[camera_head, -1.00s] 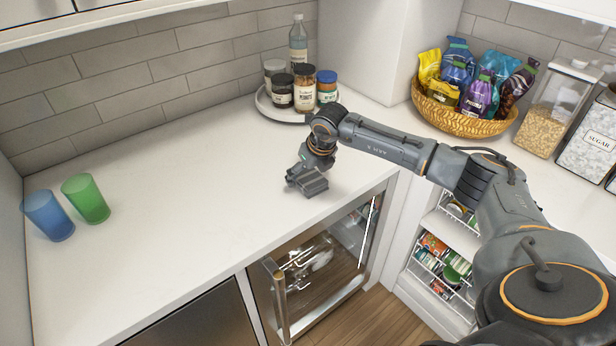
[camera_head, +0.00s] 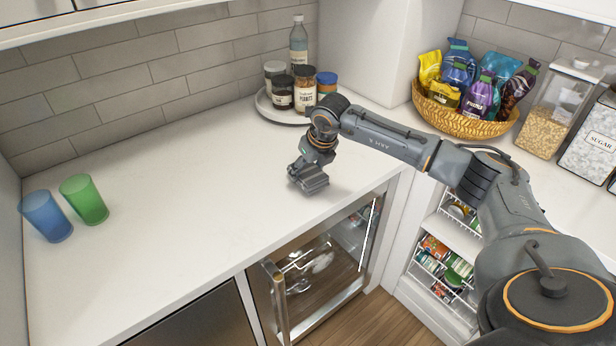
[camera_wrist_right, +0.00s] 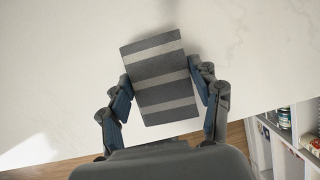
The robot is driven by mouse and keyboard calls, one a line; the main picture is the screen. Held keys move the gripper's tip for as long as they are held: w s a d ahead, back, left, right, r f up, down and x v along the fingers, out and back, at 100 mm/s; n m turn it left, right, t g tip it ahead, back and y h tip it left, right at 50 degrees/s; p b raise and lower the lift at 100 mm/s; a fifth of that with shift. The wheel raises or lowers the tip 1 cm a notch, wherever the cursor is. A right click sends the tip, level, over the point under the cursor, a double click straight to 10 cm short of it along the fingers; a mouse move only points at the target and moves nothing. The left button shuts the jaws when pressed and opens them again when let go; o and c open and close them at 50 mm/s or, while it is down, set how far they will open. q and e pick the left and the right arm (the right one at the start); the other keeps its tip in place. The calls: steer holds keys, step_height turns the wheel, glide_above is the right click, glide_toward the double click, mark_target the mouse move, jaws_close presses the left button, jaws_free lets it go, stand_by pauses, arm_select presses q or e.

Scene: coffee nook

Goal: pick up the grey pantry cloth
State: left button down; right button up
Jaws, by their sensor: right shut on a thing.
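The grey pantry cloth (camera_wrist_right: 160,77) shows in the right wrist view as a folded rectangle with lighter stripes, slightly tilted. My right gripper (camera_wrist_right: 166,97) is shut on it, with one finger against each long side. In the head view my right gripper (camera_head: 310,184) is low over the white counter near its front edge, and the cloth is mostly hidden by or blends with the gripper there. I cannot tell whether the cloth touches the counter. My left gripper is not in view.
A blue cup (camera_head: 46,216) and a green cup (camera_head: 84,200) stand at the left. A round tray (camera_head: 268,111) with jars and a bottle is behind the gripper. A basket (camera_head: 462,122) of bags stands at the back right. The counter's middle is clear.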

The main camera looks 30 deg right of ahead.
steer(key=s+a+r+b, duration=0.4)
steer(key=s+a+r, duration=0.5)
steer(key=a+r, duration=0.1)
steer(key=shift+s+r, duration=0.35)
steer(key=shift+r, duration=0.2)
